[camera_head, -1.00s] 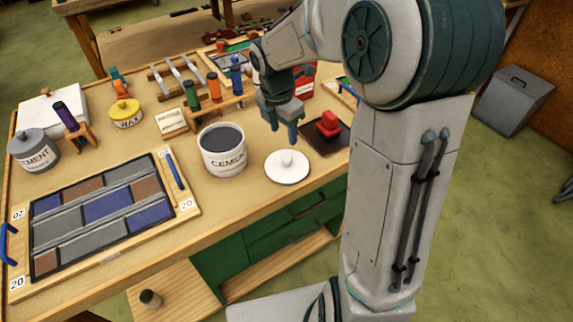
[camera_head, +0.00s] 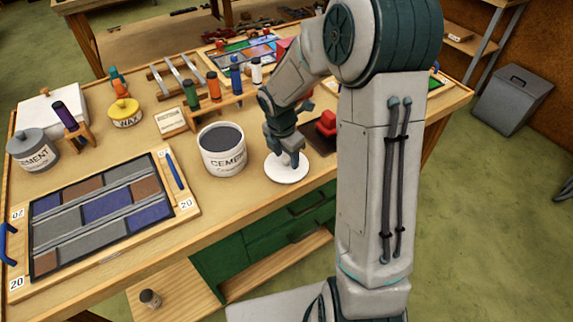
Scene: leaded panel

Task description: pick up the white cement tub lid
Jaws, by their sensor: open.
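The white cement tub lid (camera_head: 285,174) lies flat on the bench, just right of the open white cement tub (camera_head: 222,157). My gripper (camera_head: 287,160) points down directly over the lid, with its fingertips low at the lid's middle. The gripper hides the lid's knob, and I cannot tell whether the fingers touch it. The jaws are open. The tub is full of dark grey cement.
A rack of coloured bottles (camera_head: 213,88) stands behind the tub. The leaded panel (camera_head: 103,207) lies at the left front. A grey cement pot (camera_head: 33,150) is farther left.

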